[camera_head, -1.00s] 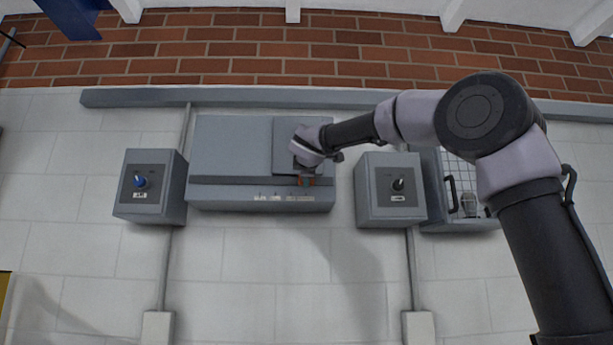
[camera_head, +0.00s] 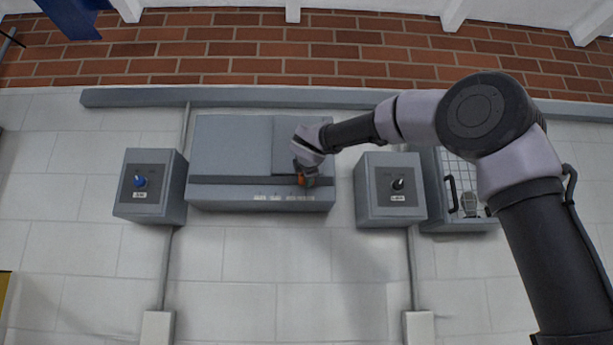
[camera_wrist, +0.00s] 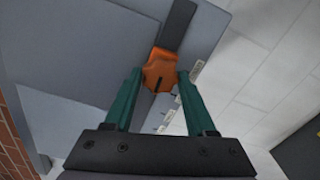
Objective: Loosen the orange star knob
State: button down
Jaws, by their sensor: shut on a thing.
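The orange star knob (camera_wrist: 160,71) shows large in the wrist view, with a dark mark on its face. It sits at the lower right of the grey wall panel (camera_head: 230,150). My gripper (camera_wrist: 158,80) has its two green fingers on either side of the knob, shut on it. In the head view my gripper (camera_head: 306,172) reaches the panel from the right, and a bit of the orange knob (camera_head: 301,179) shows beside it. A dark slot or bar (camera_wrist: 178,25) runs behind the knob.
A grey box with a blue knob (camera_head: 140,181) hangs left of the panel. A grey box with a black knob (camera_head: 398,184) hangs close on the right, under my arm. A mesh-fronted cabinet (camera_head: 462,170) is farther right.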

jog(key=shift+f, duration=0.15)
jog(key=shift+c, duration=1.1)
grip_release()
jog(key=s, duration=1)
jog(key=shift+s, duration=0.4)
